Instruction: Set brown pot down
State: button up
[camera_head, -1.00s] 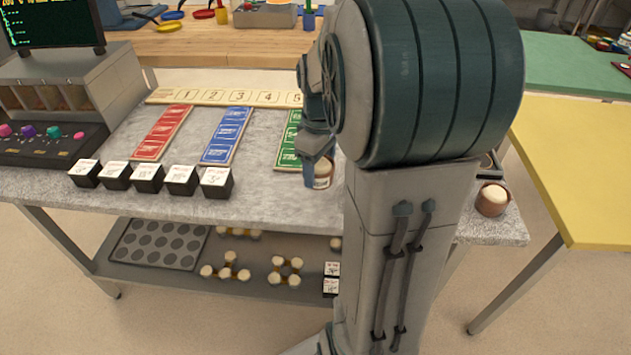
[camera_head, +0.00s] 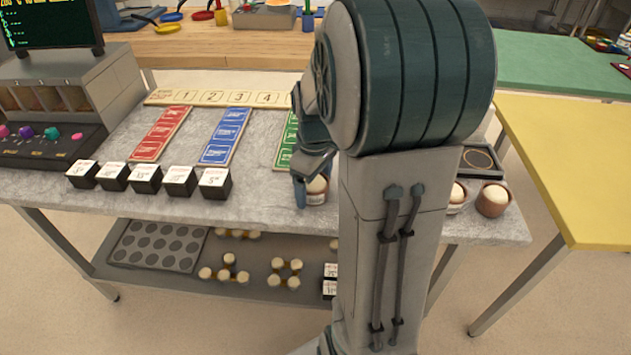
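A brown pot (camera_head: 316,196) with a pale round top is at the front of the grey table, just left of my arm's large link. My gripper (camera_head: 308,190) is at this pot, with a blue finger against its left side. The other finger is hidden, but the pot has moved along with the gripper, so it appears shut on it. The pot looks upright and at or very near the tabletop; I cannot tell whether its base touches.
Another brown pot (camera_head: 493,201) and a labelled pot (camera_head: 457,197) stand at the table's right end, near a dark tray (camera_head: 480,161). Several black-and-white blocks (camera_head: 145,178) line the front left. Red (camera_head: 162,133), blue (camera_head: 226,135) and green (camera_head: 287,141) strips lie behind.

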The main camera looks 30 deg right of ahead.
aim_at(315, 182)
notch_tip(315, 182, up, 12)
jog(key=p, duration=0.2)
jog(key=s+a+f+m+t, duration=0.1)
jog(key=s+a+f+m, duration=0.1)
jog(key=s+a, duration=0.4)
jog(key=s+a+f+m+t, duration=0.1)
jog(key=s+a+f+m, duration=0.1)
jog(key=s+a, duration=0.4)
jog(key=shift+f+m, duration=0.35)
jog(key=shift+m, duration=0.55)
jog(key=shift+s, duration=0.1)
notch_tip(315, 182, up, 8)
jog(key=p, duration=0.6)
jog(key=shift+f+t+p, duration=0.2)
jog(key=shift+t+p, duration=0.2)
jog(key=shift+d, duration=0.1)
